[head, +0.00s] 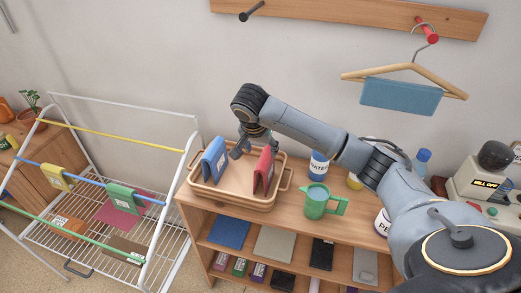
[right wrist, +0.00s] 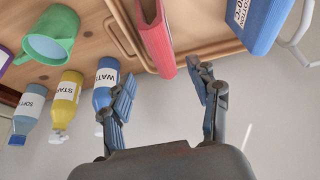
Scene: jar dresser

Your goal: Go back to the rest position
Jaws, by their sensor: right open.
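My right arm reaches in from the right in the head view. Its gripper (head: 255,147) is over the back part of a tan tray (head: 232,203). The wrist view also shows the red item (right wrist: 157,38) just past the fingers and the labelled blue item (right wrist: 259,20). My left gripper is out of view.
The tray sits on a wooden dresser (head: 295,222). A green jug (head: 322,202), a water bottle (head: 318,165) and other bottles stand right of it. A drying rack (head: 100,235) with cloths is at left. A hanger with a blue cloth (head: 400,96) hangs above my arm.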

